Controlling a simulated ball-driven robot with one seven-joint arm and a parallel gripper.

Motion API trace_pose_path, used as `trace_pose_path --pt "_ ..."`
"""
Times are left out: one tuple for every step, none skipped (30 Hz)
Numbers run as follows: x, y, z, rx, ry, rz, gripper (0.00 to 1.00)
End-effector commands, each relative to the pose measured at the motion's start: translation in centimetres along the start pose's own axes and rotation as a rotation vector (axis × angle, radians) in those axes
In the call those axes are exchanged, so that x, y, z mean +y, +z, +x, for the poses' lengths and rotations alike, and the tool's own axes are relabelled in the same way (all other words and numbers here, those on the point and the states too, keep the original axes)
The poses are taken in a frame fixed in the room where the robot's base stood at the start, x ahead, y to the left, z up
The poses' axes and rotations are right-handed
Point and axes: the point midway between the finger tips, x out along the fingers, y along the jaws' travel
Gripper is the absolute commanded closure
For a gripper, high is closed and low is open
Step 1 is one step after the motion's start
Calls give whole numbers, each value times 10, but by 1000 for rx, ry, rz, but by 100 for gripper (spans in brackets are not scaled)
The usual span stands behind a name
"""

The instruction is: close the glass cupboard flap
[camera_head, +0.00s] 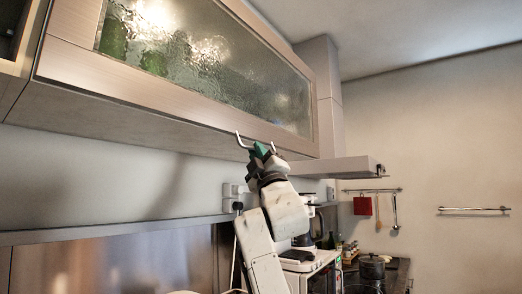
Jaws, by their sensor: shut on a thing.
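The glass cupboard flap (205,62) is a long wooden frame around textured glass, high on the wall. It looks down and nearly flush with the cupboard front; any small gap cannot be told. Blurred green items show behind the glass. A metal bar handle (240,141) sits at its lower edge. My gripper (261,149), with green fingertips, is at this handle from below and is shut on it. The fingers hide part of the handle. My white arm reaches up from the lower middle.
A range hood (338,167) is right of the cupboard. Below are a white appliance (302,262), bottles, and a dark pot (372,267) on the counter. Utensils hang from a wall rail (372,190). A wall socket (232,190) is just left of my arm.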

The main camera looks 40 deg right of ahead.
Motion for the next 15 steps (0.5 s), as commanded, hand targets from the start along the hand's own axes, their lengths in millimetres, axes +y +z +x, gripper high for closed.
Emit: trace_pose_path --pt "-10 -2 1 -2 -19 2 100" --pt "-10 -2 2 -2 -20 2 100" --pt "-11 -3 2 -2 -21 2 100" --pt "-12 -3 2 -1 -21 2 100" --pt "-12 -3 2 -1 -22 2 100" --pt "-12 -4 2 -1 -23 1 100" --pt "-13 -4 2 -1 -24 2 100" --pt "-13 -4 2 0 -24 2 100" --pt "-14 -5 2 0 -25 2 100" --pt "-14 -5 2 0 -26 2 100" --pt "-14 -5 2 0 -26 2 100" --pt "-15 -6 2 1 -27 2 100" --pt "-15 -6 2 1 -27 3 100" --pt "-15 -6 2 1 -27 3 100" --pt "-15 -6 2 1 -28 4 85"
